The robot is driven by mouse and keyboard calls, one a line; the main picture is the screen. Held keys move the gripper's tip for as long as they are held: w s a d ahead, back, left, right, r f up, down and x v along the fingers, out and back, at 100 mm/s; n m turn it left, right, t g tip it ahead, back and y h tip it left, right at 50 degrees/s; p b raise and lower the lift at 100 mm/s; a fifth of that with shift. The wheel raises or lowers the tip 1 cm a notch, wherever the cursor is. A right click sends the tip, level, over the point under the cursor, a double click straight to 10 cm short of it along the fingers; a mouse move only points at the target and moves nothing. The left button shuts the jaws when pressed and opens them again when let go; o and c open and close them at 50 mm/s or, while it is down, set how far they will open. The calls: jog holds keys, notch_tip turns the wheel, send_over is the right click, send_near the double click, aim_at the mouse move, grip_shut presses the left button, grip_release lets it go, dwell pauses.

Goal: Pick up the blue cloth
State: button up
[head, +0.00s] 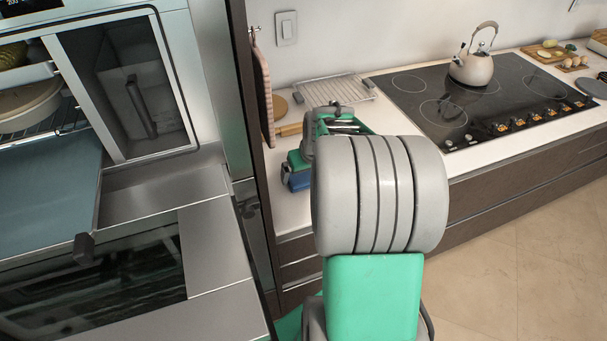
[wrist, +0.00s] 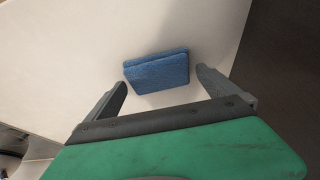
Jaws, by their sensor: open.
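The blue cloth (wrist: 156,72) is a folded, thick-looking rectangle lying on the white counter. In the wrist view it sits between and slightly beyond the tips of my gripper (wrist: 161,80). The fingers are open, one on each side, with small visible gaps to the cloth. In the head view a blue patch that looks like the cloth (head: 299,183) shows low beside the green gripper body. My arm covers much of that area, and the fingers are hard to make out there.
A tall dark cabinet side (head: 262,170) stands close left of the gripper. A wire rack (head: 333,90) lies on the counter behind. The black cooktop (head: 460,95) with a kettle (head: 474,66) is to the right. Stacked ovens (head: 130,85) with an open door are at left.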

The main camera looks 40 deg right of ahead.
jog(key=shift+w+d+f, duration=0.15)
jog(key=shift+w+f, duration=0.15)
jog(key=shift+f, duration=0.35)
jog(key=c, duration=1.1)
